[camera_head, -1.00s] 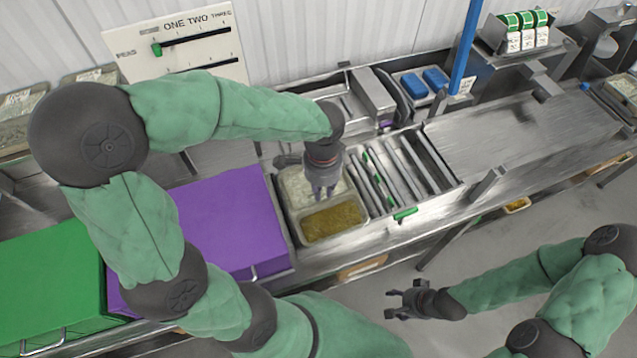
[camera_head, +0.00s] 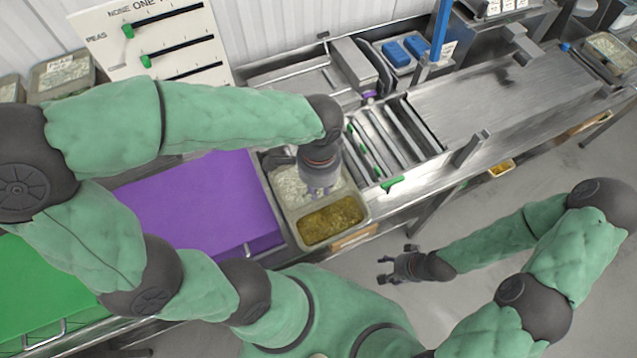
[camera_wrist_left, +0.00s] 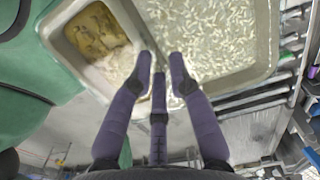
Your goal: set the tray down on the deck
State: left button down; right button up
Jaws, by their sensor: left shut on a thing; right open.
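The tray (camera_head: 365,212) is pale, with white rice in one compartment and a yellow-brown food in the other. In the head view it shows beside the purple block, over the front part of the steel deck (camera_head: 410,199). My left gripper (camera_head: 319,192) is shut at the tray's inner divider, its fingers pointing down. The wrist view shows its fingers (camera_wrist_left: 158,68) between the two compartments of the tray (camera_wrist_left: 205,84). The exact contact and any gap under the tray are hidden. My right gripper (camera_head: 384,268) is open and empty, out in front of the deck.
A purple block (camera_head: 200,205) stands directly left of the tray, a green block (camera_head: 40,295) further left. Slatted rollers (camera_head: 385,140) with a green tab (camera_head: 392,184) lie to the right. Bare steel (camera_head: 500,95) extends beyond them. A slider board (camera_head: 150,40) stands behind.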

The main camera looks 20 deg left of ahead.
aim_at(319, 191)
pick_arm(q)
jog(key=shift+r, duration=0.2)
jog(key=shift+r+p, duration=1.4)
